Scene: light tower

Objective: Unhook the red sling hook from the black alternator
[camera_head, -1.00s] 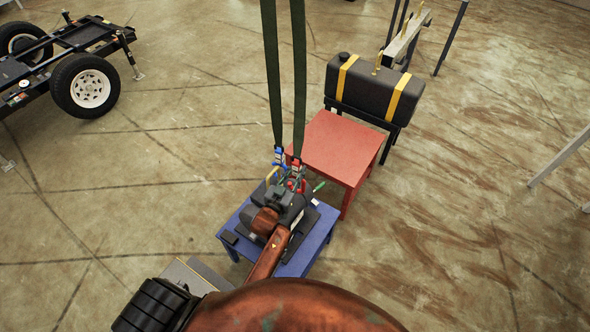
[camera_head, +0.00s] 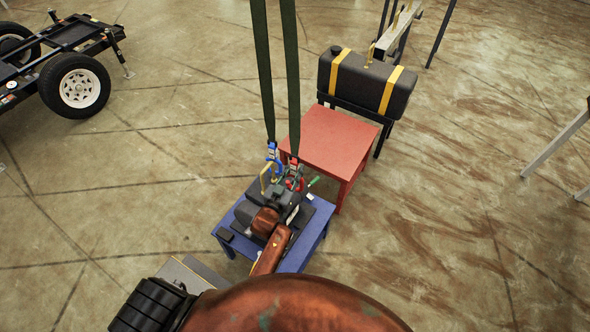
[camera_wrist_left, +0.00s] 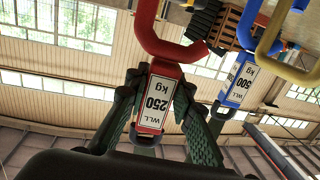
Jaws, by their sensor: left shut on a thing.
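The red sling hook (camera_head: 294,183) hangs at the end of a dark green strap, above the blue table in the head view. It fills the top of the left wrist view (camera_wrist_left: 165,35), with a white "WLL 250 kg" label. My left gripper (camera_head: 290,193) is shut on this hook, its two dark green fingers (camera_wrist_left: 156,112) on either side of the labelled part. Dark bodies on the blue table sit beneath and around my gripper. I cannot clearly separate the black alternator from my gripper there, nor see whether the hook is still through its eye.
A blue sling hook (camera_head: 272,153) hangs close beside the red one, with a yellow loop (camera_wrist_left: 292,65) near it. The blue table (camera_head: 312,240) adjoins a red table (camera_head: 340,140). A black tank with yellow straps (camera_head: 360,82) stands behind. Open floor lies left and right.

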